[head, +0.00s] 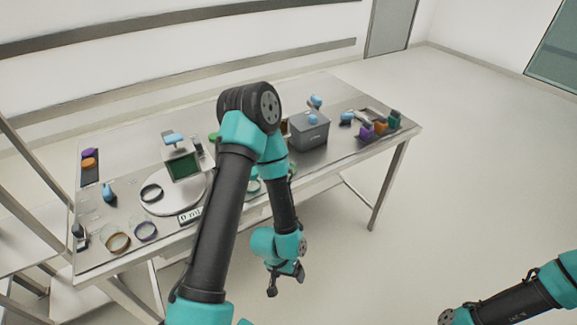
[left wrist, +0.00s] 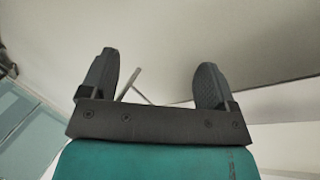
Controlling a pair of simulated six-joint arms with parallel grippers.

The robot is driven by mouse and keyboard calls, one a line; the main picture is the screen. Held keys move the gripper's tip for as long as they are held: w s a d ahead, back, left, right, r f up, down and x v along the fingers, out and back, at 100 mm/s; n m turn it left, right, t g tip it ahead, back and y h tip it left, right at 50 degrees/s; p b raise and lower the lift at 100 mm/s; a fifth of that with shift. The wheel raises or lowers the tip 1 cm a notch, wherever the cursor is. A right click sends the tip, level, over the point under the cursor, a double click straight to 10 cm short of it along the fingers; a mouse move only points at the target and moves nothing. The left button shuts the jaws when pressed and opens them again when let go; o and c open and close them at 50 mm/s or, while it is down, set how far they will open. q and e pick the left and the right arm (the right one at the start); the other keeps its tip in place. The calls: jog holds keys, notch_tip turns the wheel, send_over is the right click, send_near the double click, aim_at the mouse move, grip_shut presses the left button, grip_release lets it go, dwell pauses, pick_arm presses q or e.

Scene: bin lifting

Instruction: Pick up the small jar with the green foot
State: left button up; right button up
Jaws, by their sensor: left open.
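My left gripper (head: 285,277) hangs in front of the table's front edge, below the tabletop, in the head view. In the left wrist view its two dark fingers (left wrist: 155,82) stand wide apart with nothing between them. I cannot make out the small jar with the green foot for sure. Small green bits show beside my left arm, one at its left and one at its right near the front edge, but my arm partly covers that area. My right gripper is not in view; only part of my right arm shows at the lower right.
A grey box (head: 309,134) stands right of my arm. Open floor lies in front and right.

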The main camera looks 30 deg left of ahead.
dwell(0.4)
pick_arm(q)
jog(key=shift+o, duration=0.9)
jog(key=w+a+r+n, duration=0.2)
jog(key=w+r+n, duration=0.4)
jog(key=w+r, duration=0.3)
jog(key=w+a+r+n, duration=0.2)
jog(key=w+r+n, duration=0.3)
jog(key=w+r, duration=0.4)
jog(key=w+a+r+n+y, duration=0.1)
jog(key=w+a+r+n, duration=0.1)
jog(key=r, duration=0.5)
jog(key=w+a+r+n+y, duration=0.1)
jog(key=w+a+r+n, duration=0.2)
jog(key=a+r, duration=0.2)
jog(key=w+a+r+n+y, duration=0.1)
jog(key=a+r, duration=0.3)
jog(key=r, duration=0.5)
jog(key=shift+w+r+n+g+y, duration=0.4)
jog(key=shift+w+n, duration=0.4)
jog(key=shift+w, duration=0.05)
